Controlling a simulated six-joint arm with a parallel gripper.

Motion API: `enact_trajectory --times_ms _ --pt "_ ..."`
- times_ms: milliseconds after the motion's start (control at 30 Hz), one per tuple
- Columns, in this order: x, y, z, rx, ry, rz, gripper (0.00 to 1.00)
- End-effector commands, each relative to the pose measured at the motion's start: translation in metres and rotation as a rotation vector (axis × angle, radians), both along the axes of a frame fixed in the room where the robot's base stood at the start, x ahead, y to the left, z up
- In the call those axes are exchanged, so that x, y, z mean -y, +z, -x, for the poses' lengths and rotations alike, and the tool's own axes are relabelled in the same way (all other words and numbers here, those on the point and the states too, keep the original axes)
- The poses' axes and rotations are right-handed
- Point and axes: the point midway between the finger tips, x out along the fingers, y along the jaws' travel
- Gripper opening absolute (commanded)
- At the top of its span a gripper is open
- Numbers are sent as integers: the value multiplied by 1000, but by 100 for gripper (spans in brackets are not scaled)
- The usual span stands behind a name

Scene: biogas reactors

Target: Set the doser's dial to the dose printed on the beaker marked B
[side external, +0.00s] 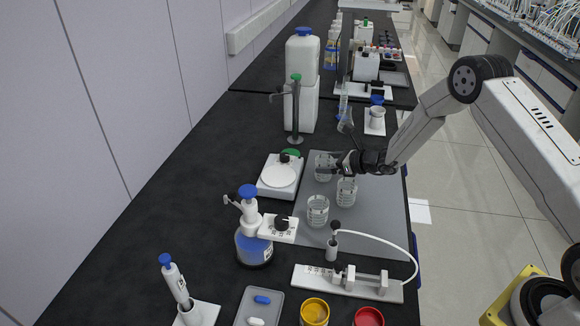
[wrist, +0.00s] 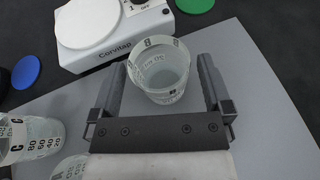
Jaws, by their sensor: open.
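The doser is a blue bottle (side external: 254,247) with a white pump head and blue cap in the side view. Its black dial (side external: 282,223) sits on a white plate with small marks, too small to read. My gripper (wrist: 162,66) is open, its fingers on either side of a clear beaker (wrist: 160,84). A mark on this beaker's rim band looks like B; its other print is not legible. The same beaker (side external: 324,168) is partly behind my gripper (side external: 340,162) in the side view. A beaker marked C (wrist: 30,140) is at left in the wrist view.
Two more beakers (side external: 347,190) (side external: 317,211) stand on the grey mat (side external: 375,215). A white Corvitap plate device (side external: 280,177) is left of the mat. A syringe pump with tubing (side external: 345,283) and a pipette stand (side external: 188,310) are in front.

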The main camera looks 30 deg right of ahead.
Motion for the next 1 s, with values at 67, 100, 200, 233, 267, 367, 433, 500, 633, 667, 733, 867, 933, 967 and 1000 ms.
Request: enact_trajectory --times_ms 67,100,200,233,267,367,433,500,633,667,733,867,933,967,1000 --pt "-4 -3 -6 0 1 0 100" --pt "-5 -5 -9 0 1 0 100" --pt "-8 -7 -14 -1 1 -1 100" --pt "-8 -8 -16 -1 1 -1 100" --pt "-9 -8 -17 -1 0 0 100" --pt "-10 -9 -20 0 0 -1 100" --pt "-10 -9 -20 0 0 -1 100" --pt "-10 -10 -20 0 0 -1 100" --pt "-10 -9 -20 0 0 -1 100" --pt "-10 -10 -20 0 0 -1 100" --pt "-10 -10 -20 0 0 -1 84" --pt "-10 -10 -20 0 0 -1 43" --pt "-10 -10 -20 0 0 -1 21" --pt "-10 -10 -20 0 0 -1 11" --pt "-10 -10 -20 0 0 -1 80"
